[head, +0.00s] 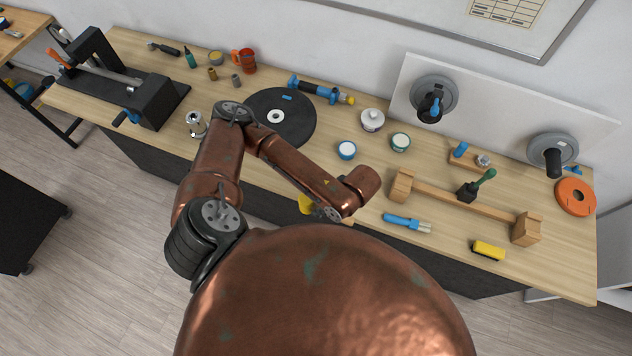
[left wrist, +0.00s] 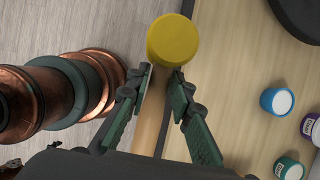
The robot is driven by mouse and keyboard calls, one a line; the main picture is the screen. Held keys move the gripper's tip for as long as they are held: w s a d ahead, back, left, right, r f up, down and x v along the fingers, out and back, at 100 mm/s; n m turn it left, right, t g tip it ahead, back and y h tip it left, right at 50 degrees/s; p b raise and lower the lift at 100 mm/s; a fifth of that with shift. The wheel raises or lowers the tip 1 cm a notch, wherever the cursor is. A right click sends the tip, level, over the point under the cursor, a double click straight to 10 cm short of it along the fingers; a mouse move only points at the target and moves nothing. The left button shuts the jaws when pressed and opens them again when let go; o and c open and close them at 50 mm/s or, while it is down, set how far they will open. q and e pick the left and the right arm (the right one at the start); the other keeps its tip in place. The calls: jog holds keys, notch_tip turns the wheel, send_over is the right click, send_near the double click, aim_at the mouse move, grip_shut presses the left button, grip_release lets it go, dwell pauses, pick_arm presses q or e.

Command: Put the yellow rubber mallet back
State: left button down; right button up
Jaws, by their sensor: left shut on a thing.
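The yellow rubber mallet shows in the left wrist view with its round yellow head (left wrist: 174,40) beyond my fingertips and its pale wooden handle running back between them. My left gripper (left wrist: 163,76) is shut on that handle, near the head. In the head view a bit of the yellow head (head: 305,205) shows below my left forearm, by the bench's front edge; my own arm hides the fingers and most of the handle. My right gripper is not in view.
A white board (head: 490,115) with two grey round mounts, one at left (head: 433,98) and one at right (head: 552,150), leans at the back. A wooden bar on two blocks (head: 460,203), a blue-handled tool (head: 406,222), a yellow brush (head: 488,250) and small jars (head: 347,150) stand on the bench.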

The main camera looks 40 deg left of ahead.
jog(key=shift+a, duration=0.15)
pick_arm(q)
jog(key=shift+w+a+f, duration=0.15)
jog(key=shift+w, duration=0.2)
jog(key=w+a+f, duration=0.1)
jog(key=w+f, duration=0.1)
jog(key=w, duration=0.1)
jog(key=w+a+f+p, duration=0.1)
jog(key=w+a+f, duration=0.1)
jog(key=w+f, duration=0.1)
jog(key=w+a+f+p, duration=0.1)
jog(key=w+f, duration=0.2)
jog(key=w, duration=0.2)
jog(key=shift+a, duration=0.3)
jog(key=shift+w+a+f, duration=0.1)
jog(key=shift+w+f, duration=0.2)
jog(key=shift+f, duration=0.1)
jog(key=shift+w+a+f+p, duration=0.15)
jog(key=shift+f+p, duration=0.3)
jog(key=shift+f, duration=0.45)
jog(key=shift+w+f+p, duration=0.2)
jog(key=shift+f+p, duration=0.2)
jog(key=shift+f, duration=0.45)
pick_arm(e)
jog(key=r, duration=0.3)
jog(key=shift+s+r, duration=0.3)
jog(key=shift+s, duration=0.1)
